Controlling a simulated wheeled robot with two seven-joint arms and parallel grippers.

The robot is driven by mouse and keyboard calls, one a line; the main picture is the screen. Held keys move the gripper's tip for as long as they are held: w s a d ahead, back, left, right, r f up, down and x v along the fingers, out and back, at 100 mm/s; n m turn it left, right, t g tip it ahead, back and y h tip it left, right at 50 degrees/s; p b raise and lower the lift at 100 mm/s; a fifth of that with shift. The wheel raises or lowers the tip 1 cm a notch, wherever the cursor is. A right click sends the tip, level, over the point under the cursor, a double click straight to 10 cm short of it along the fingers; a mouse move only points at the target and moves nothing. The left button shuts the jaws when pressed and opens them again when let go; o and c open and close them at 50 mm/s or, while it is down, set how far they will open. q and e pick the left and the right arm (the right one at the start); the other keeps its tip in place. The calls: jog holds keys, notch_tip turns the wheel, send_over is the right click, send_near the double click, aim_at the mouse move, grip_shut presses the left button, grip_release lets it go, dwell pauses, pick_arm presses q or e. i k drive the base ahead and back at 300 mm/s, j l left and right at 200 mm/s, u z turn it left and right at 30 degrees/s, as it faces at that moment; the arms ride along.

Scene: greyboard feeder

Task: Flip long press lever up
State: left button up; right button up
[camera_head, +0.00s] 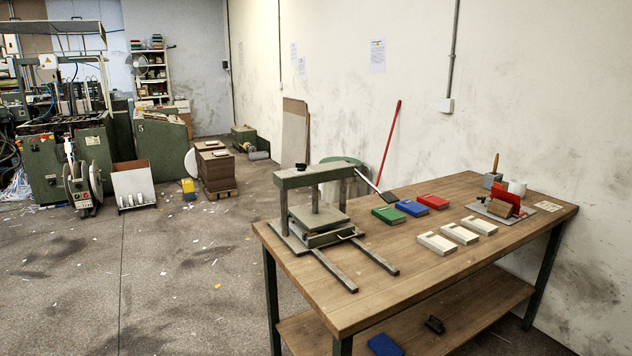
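A small green-grey press (313,205) stands at the left end of the wooden table (440,259). A thin light lever (369,183) slopes down to the right from the press's upper right side. It ends in a dark grip (389,197) beside the green block. A small dark knob (300,166) sits on top of the crossbeam. Two long flat bars reach forward from the press base over the table. Neither of my grippers is in view.
Green (388,215), blue (411,208) and red (432,201) blocks lie right of the press. Three pale notched pieces (459,234) lie in front of them. A board with tools (503,208) is at the far right. Open floor (180,280) lies left of the table.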

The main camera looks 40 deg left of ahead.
aim_at(389, 198)
jog(key=u, duration=1.15)
